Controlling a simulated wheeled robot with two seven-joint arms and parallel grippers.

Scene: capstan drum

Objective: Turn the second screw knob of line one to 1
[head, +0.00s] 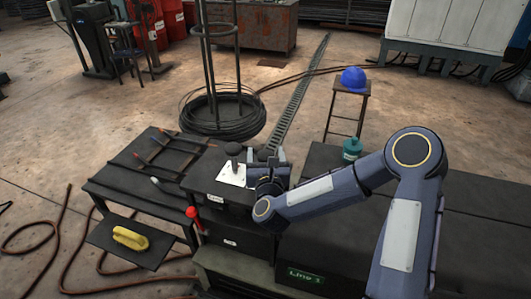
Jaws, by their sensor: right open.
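A dark round knob (235,149) on a stem stands over a white plate (232,176) on the dark machine cabinet. A second dark rounded shape, perhaps another screw knob (264,154), shows just right of it, partly hidden by my right gripper. My right gripper (266,156) is open, its fingers pointing away from me at either side of that shape. I cannot tell whether they touch it. A green "Line 1" label (305,276) is on the front of the cabinet. Any pointer or number on the knobs is too small to read. My left gripper is out of view.
A red-topped lever (191,212) stands at the cabinet's left front. A dark table with tools (137,170) and a shelf with yellow gloves (130,238) are left. A wire coil (222,115) lies behind. A teal bottle (352,148) and a stool with a blue helmet (354,79) are right.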

